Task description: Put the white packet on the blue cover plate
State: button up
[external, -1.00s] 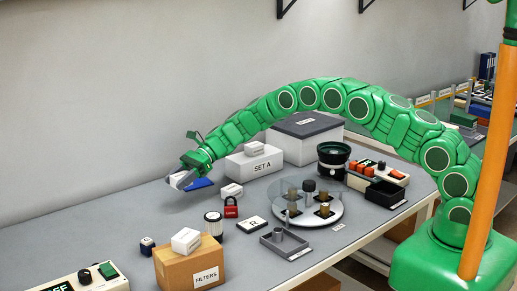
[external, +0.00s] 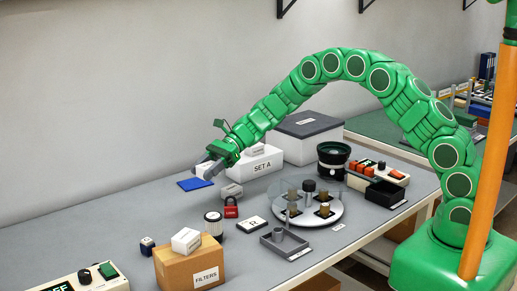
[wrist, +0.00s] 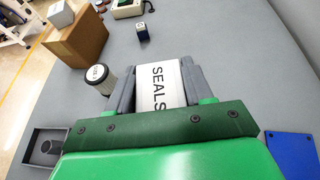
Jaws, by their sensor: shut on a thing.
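My gripper (external: 209,170) is shut on a white packet (external: 203,169), held in the air just to the right of the blue cover plate. In the wrist view the packet (wrist: 160,85) sits between both fingers and reads SEALS. The flat blue cover plate (external: 195,184) lies on the bench by the wall with nothing on it in view. It also shows at the lower right of the wrist view (wrist: 290,153), partly cut off by the frame.
The white SET A box (external: 262,165) stands right behind. A cardboard FILTERS box (external: 190,270) stands in front. The bench left of the plate is clear.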

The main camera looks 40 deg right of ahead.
jog(key=w+d+r+m+t+h, duration=0.2)
jog(key=w+d+r+m+t, duration=0.3)
jog(key=d, duration=0.4)
jog(key=w+d+r+m+t+h, duration=0.2)
jog(key=w+d+r+m+t, duration=0.15)
jog(key=w+d+r, duration=0.45)
jog(key=w+d+r+m+t+h, duration=0.25)
jog(key=w+d+m+t, duration=0.2)
jog(key=d, duration=0.55)
jog(key=w+d+m+t+h, duration=0.1)
jog(key=d+m+t+h, duration=0.1)
jog(key=d+m+h, duration=0.7)
jog(key=s+a+f+m+g+h, duration=0.1)
jog(key=s+a+f+m+h, duration=0.15)
jog(key=s+a+f, duration=0.4)
jog(key=s+a+f+m+g+h, duration=0.1)
jog(key=a+f+m+g+h, duration=0.15)
jog(key=a, duration=0.65)
jog(key=s+a+f+m+g+h, duration=0.1)
jog(key=s+a+f+h, duration=0.2)
jog(key=a+f, duration=0.35)
send_over(196, 181)
jog(key=shift+y, duration=0.25)
jog(key=shift+s+f, duration=0.15)
jog(key=shift+f, duration=4)
